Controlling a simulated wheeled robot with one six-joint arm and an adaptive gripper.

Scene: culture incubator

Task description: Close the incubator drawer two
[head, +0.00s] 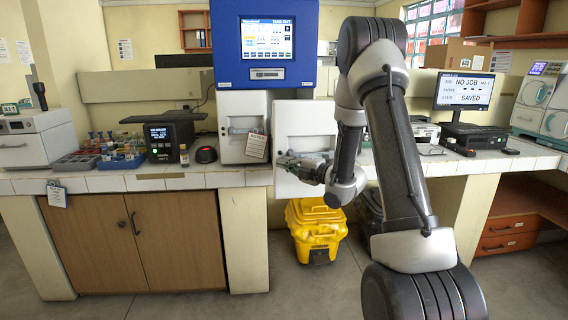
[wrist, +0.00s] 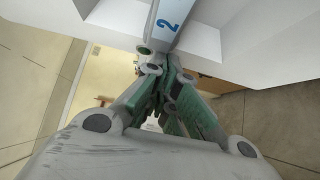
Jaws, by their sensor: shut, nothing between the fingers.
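The incubator (head: 228,74) has a blue upper housing with a screen and white drawer fronts below. The left white drawer front (head: 240,105) carries a hanging tag and sits back under the housing. Drawer two (head: 305,117) is the white front on the right, and it looks pulled out toward me, past the counter edge. In the wrist view its white front (wrist: 205,42) bears a blue label with "2". My gripper (head: 288,162) is shut and empty at the lower part of that front. Its fingertips (wrist: 163,55) lie close beside the labelled strip; I cannot tell whether they touch.
A yellow bin (head: 316,228) stands on the floor below the drawer. The counter left of the incubator holds a dark device (head: 168,137) and tube racks (head: 120,158). A monitor (head: 465,91) stands on the right counter. Open floor lies in front of the cabinet (head: 135,240).

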